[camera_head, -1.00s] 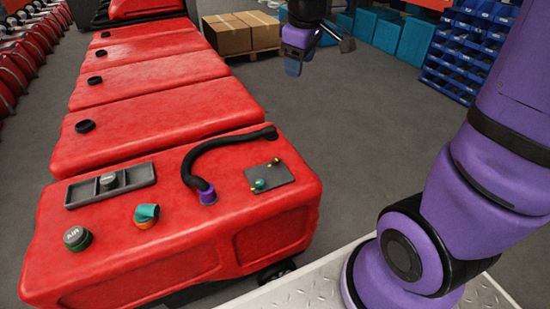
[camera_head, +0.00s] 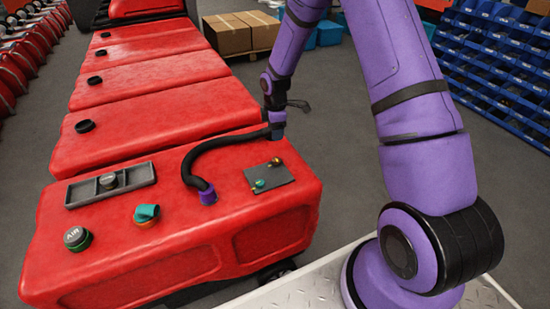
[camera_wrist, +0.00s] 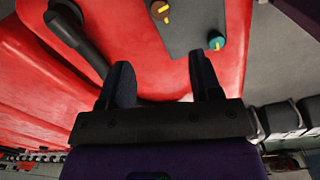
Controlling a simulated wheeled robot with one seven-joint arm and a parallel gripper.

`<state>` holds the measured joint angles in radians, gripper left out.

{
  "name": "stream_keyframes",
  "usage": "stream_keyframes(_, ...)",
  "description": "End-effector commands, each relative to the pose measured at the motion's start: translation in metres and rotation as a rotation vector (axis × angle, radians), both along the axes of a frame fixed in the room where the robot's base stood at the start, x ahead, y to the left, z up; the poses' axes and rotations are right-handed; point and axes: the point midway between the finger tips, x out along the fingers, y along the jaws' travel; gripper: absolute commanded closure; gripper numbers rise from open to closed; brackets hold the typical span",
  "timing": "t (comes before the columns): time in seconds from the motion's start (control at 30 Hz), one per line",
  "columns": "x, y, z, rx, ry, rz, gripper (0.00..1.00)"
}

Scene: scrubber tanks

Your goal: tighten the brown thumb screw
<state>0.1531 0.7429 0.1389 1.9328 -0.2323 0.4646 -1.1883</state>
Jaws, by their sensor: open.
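The brown thumb screw (camera_head: 275,162) sits at the far edge of a grey plate (camera_head: 283,178) on the near red tank. In the wrist view the brown thumb screw (camera_wrist: 160,9) is at the top edge, partly cut off, with a yellow mark on its head. A teal thumb screw (camera_head: 259,184) is on the same plate; it shows in the wrist view (camera_wrist: 216,41) to the right, also with a yellow mark. My gripper (camera_head: 277,131) is above the tank's far right corner, just behind the brown screw. In the wrist view my gripper (camera_wrist: 163,72) has its fingers apart, empty, not around either screw.
A black hose (camera_head: 222,144) with a purple end (camera_head: 208,195) arches left of the plate, its far end close to my gripper. A teal cap (camera_head: 146,212), a round AIR cap (camera_head: 77,238) and a grey tray (camera_head: 140,174) lie further left. Blue bins (camera_head: 500,60) stand right.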

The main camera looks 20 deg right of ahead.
Motion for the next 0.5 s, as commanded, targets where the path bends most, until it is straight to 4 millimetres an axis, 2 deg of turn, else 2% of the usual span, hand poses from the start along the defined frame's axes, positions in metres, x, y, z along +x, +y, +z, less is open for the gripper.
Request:
stream_keyframes(0.03,0.001,0.0,-0.012,0.005,0.008,0.017,0.42)
stream_keyframes(0.1,0.002,0.0,-0.022,0.008,0.014,0.036,0.42)
stream_keyframes(0.37,0.003,0.0,-0.042,0.01,0.018,0.054,0.42)
stream_keyframes(0.5,0.002,0.001,-0.064,0.011,0.019,0.054,0.42)
